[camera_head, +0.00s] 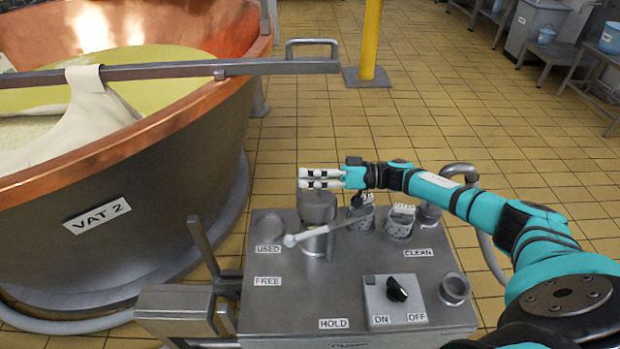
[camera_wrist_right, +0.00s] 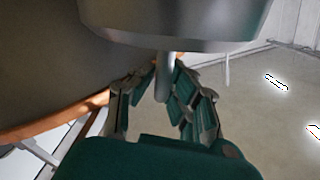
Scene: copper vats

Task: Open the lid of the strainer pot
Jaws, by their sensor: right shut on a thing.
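My right gripper (camera_head: 308,178) reaches in from the right above the back of the grey console. Its fingers are close together over a grey metal cylindrical piece (camera_head: 318,207), which looks like the strainer pot's lid or top. In the right wrist view my gripper (camera_wrist_right: 162,85) closes around a thin grey stem (camera_wrist_right: 165,72) joined to a broad grey metal body (camera_wrist_right: 175,22). Below the piece stands a narrower grey cylinder (camera_head: 316,244). I cannot tell whether the two pieces touch. My left gripper is not in view.
A grey console (camera_head: 300,290) has labelled spots and a black knob (camera_head: 397,290). A white-tipped ladle (camera_head: 320,230) leans across it, beside perforated cups (camera_head: 399,225). A copper vat (camera_head: 120,200) fills the left. A yellow post (camera_head: 370,40) stands behind, with open tiled floor around.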

